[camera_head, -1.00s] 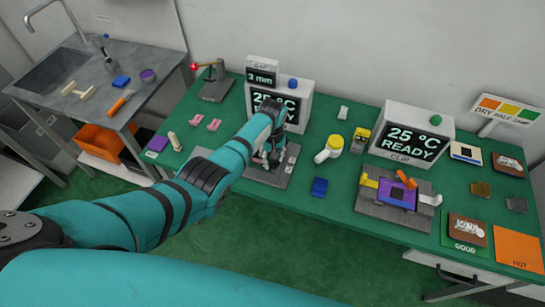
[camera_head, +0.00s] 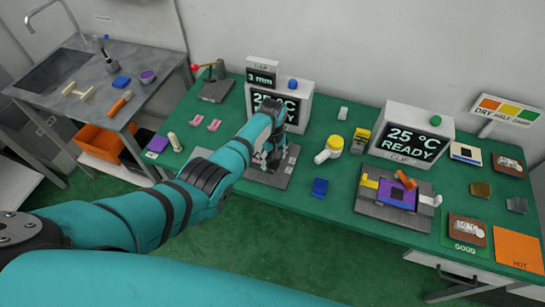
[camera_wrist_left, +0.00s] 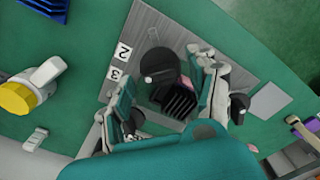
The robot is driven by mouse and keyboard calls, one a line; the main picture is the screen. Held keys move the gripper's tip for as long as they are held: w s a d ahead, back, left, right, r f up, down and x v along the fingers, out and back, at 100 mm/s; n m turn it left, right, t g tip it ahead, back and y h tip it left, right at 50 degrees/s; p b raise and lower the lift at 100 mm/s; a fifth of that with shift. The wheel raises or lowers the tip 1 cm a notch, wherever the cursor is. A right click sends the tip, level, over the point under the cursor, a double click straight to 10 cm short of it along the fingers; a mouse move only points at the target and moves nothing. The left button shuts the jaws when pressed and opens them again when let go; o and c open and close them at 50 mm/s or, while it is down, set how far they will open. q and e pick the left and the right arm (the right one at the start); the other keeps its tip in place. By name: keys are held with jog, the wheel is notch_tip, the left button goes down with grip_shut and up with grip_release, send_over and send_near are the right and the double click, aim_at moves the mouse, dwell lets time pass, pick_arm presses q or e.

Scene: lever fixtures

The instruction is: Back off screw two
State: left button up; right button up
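My left gripper (camera_head: 266,163) is over a grey fixture plate (camera_head: 282,178) in front of the left display box. In the left wrist view the plate (camera_wrist_left: 143,30) carries labels "2" (camera_wrist_left: 123,51) and "3" (camera_wrist_left: 113,73). A round black screw head or knob (camera_wrist_left: 157,64) with a white mark stands near the "2". Beside it is a black finned block (camera_wrist_left: 178,102). The fingers of my left gripper (camera_wrist_left: 164,75) are apart on both sides of these black parts, with gaps visible. Whether a finger touches the knob cannot be told. My right gripper is not in view.
The left display (camera_head: 297,107) stands close behind the gripper. A yellow-topped white item (camera_head: 329,149) and a blue block (camera_head: 320,187) lie to the right. A second fixture (camera_head: 366,208) with a purple board is farther right.

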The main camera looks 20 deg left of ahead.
aim_at(272, 159)
pick_arm(q)
notch_tip(272, 159, up, 12)
dwell(0.7)
jog(key=shift+s+f, duration=0.1)
dwell(0.3)
